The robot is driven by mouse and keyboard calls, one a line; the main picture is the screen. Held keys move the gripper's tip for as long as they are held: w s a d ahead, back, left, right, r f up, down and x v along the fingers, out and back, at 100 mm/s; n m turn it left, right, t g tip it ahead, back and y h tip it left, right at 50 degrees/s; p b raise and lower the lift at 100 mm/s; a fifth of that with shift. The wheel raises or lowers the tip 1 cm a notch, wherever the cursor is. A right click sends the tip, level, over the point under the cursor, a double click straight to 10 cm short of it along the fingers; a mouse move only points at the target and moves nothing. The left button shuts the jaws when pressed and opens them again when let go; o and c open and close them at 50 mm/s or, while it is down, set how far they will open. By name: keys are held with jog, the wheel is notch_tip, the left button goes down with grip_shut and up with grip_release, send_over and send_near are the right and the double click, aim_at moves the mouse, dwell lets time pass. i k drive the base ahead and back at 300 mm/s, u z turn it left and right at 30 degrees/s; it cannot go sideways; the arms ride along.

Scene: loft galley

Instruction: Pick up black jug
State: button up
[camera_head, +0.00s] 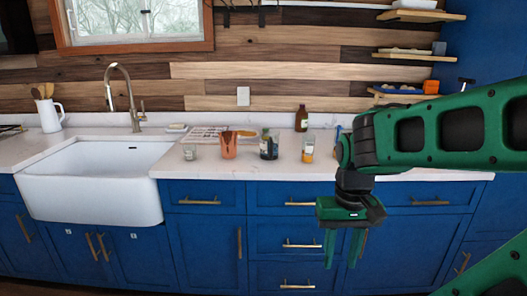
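A small dark, nearly black vessel (269,147) stands upright on the white countertop, right of the sink. It looks like the black jug, but its handle and spout are too small to make out. My gripper (343,248) points down in front of the blue drawers, to the right of the dark vessel and lower in the picture. Its two green fingers are apart with nothing between them.
A copper mug (228,146) stands close left of the dark vessel, with a small glass (190,152) farther left. An orange-and-clear jar (308,149) and a brown bottle (301,118) stand to the right. The white sink (95,190) is at left. Blue drawers (290,240) front the counter.

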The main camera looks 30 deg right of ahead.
aim_at(269, 138)
jog(key=i, duration=0.9)
